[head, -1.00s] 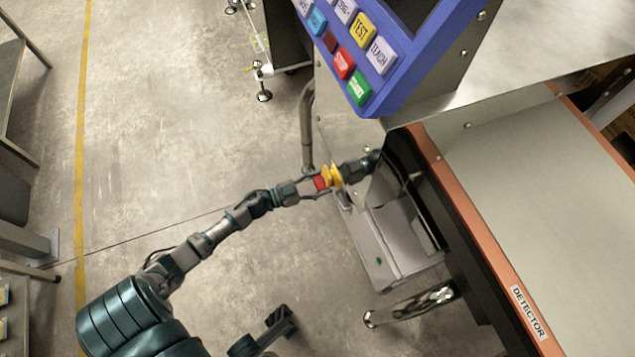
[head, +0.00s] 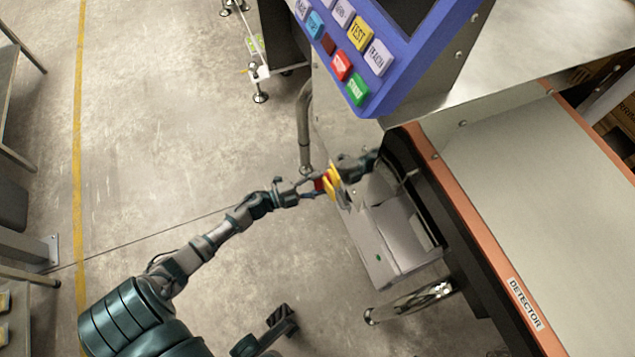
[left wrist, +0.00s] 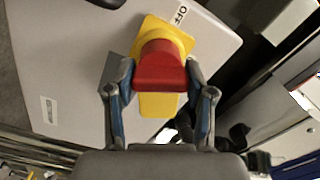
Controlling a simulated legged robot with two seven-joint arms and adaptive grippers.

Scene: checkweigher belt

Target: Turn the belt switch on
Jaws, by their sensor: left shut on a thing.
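The belt switch has a red knob (left wrist: 160,68) on a yellow plate (left wrist: 155,104), seen in the left wrist view on a grey box (left wrist: 72,62). A label reading OFF (left wrist: 181,14) stands beside the plate's upper corner. My left gripper (left wrist: 160,85) is shut on the red knob, one finger on each side. In the head view my left gripper (head: 312,186) reaches the switch's yellow part (head: 331,184) from the left, and the red knob is mostly hidden there.
A blue control panel (head: 408,72) with coloured buttons overhangs the switch. The belt (head: 545,170) with an orange edge and a DETECTOR label (head: 525,303) runs at the right. A vertical metal pipe (head: 304,130) stands close behind my left gripper.

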